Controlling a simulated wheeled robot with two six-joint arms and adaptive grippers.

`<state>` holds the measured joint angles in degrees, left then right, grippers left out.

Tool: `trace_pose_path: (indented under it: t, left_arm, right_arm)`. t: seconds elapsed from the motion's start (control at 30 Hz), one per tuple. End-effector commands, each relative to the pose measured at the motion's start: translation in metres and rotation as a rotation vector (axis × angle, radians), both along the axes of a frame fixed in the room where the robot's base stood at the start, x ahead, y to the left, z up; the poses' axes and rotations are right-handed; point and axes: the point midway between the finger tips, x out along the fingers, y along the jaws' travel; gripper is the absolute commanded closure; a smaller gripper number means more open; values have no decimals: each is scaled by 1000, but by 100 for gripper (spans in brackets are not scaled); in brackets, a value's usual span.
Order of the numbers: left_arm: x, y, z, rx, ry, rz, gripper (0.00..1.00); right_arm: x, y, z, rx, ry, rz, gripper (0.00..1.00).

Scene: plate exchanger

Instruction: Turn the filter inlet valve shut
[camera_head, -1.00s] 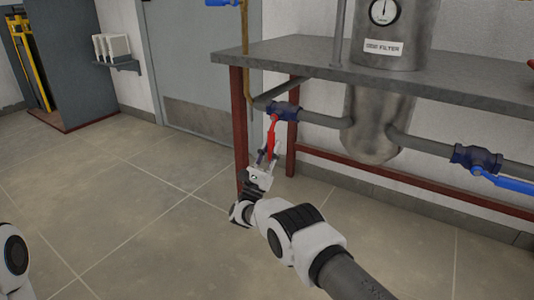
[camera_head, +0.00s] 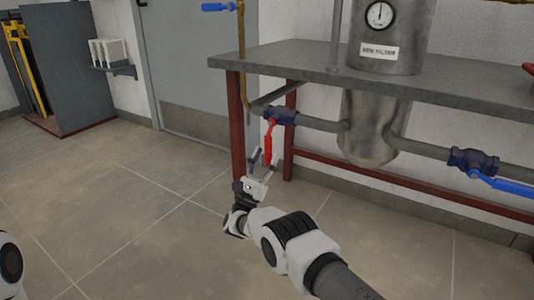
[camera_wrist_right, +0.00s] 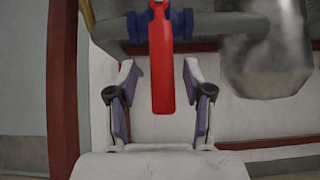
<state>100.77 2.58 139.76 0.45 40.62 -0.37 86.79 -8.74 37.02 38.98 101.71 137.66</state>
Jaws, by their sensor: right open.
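The filter inlet valve has a blue body (camera_head: 281,116) on the pipe left of the filter. Its red lever handle (camera_head: 268,143) hangs down, across the run of the pipe. My right gripper (camera_head: 264,167) is just below the handle with its fingers spread. In the right wrist view the red handle (camera_wrist_right: 161,65) points down between the two open fingers of the gripper (camera_wrist_right: 160,88), with a visible gap on each side. My left gripper is out of view.
The steel filter vessel (camera_head: 373,125) passes through the grey bench (camera_head: 300,62). A red bench leg (camera_head: 237,135) stands close left of my right gripper. Another valve with a blue handle (camera_head: 503,186) is at the right. The floor to the left is clear.

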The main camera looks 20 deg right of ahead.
Motion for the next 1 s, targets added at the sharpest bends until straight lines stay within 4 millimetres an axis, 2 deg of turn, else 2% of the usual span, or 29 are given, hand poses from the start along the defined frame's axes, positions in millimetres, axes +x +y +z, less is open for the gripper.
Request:
trace_pose_path:
  t: [0.2, 0.4, 0.8, 0.87, 0.97, 1.0]
  left_arm:
    - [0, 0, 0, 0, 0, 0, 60]
    - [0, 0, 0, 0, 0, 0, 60]
    - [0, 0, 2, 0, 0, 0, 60]
    - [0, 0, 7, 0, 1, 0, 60]
    - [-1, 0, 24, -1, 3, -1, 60]
    - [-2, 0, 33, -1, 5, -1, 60]
  right_arm:
    - [-23, 33, -41, 1, 4, 4, 49]
    - [-40, 55, -68, 0, 3, 4, 49]
    - [-42, 58, -73, -8, 20, -1, 49]
    - [-38, 56, -75, -42, 93, -17, 49]
    - [-26, 47, -93, -193, 387, -77, 49]
    - [-23, 42, -107, -293, 560, -107, 49]
